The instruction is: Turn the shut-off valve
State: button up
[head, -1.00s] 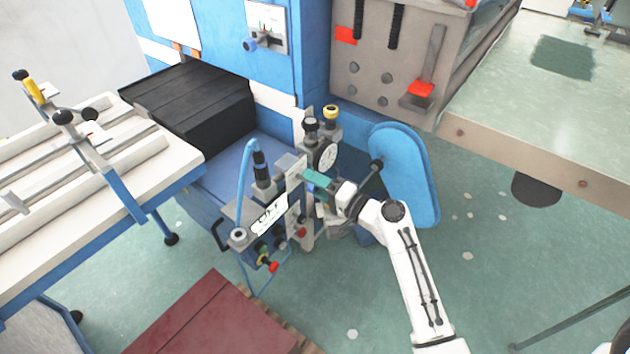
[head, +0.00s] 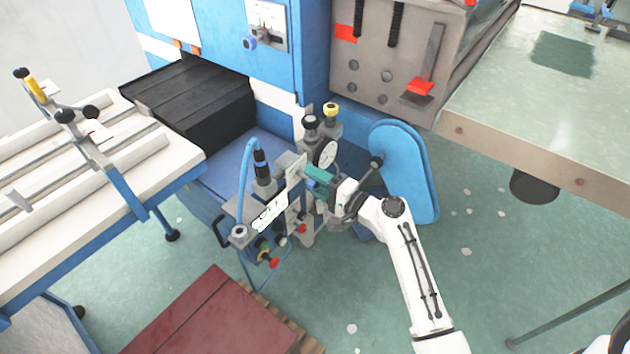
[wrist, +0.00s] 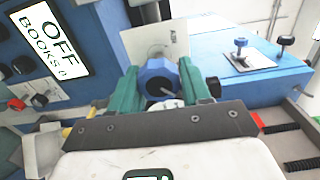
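A blue round knob (wrist: 158,77), which looks like the shut-off valve's handle, stands in front of a pale plate in the wrist view. My gripper (wrist: 160,88) has one green finger on each side of the knob. The knob fills the gap, and the fingers appear closed against it. In the head view my gripper (head: 320,177) reaches into the fittings on the machine's blue side, near a round white gauge (head: 327,154).
A label panel (wrist: 48,45) reading "OFF" and a red knob (wrist: 16,104) are at the left in the wrist view. A blue rounded guard (head: 412,170) stands close right of my gripper. A dark red box (head: 215,315) is in front, with open floor to its right.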

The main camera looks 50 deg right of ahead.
jog(key=o, duration=0.4)
jog(key=shift+d, duration=0.1)
jog(key=shift+s, duration=0.1)
jog(key=s+b, duration=0.1)
jog(key=s, duration=0.9)
jog(key=shift+s+d+b, duration=0.2)
jog(key=shift+s+b, duration=0.1)
jog(key=shift+b, duration=0.1)
jog(key=s+a+f+n+g+y, duration=0.1)
jog(key=a+f+n+g+y, duration=0.1)
jog(key=a+f+n+g, duration=0.4)
jog(key=s+a+f+n+g+y, duration=0.1)
jog(key=a+f+n+g+y, duration=0.1)
jog(key=a+n, duration=0.35)
jog(key=s+a+n+g+h, duration=0.1)
jog(key=s+n+g, duration=0.1)
jog(key=s+g, duration=0.1)
jog(key=s+a+f+n+g+h, duration=0.1)
jog(key=s+a+n+g+h, duration=0.1)
jog(key=s, duration=0.3)
jog(key=s+a+n+g+h, duration=0.1)
jog(key=s+n+g, duration=0.1)
jog(key=s+g, duration=0.2)
jog(key=shift+s+a+f+h+p, duration=0.3)
jog(key=shift+s+f+h, duration=0.1)
jog(key=shift+s, duration=0.15)
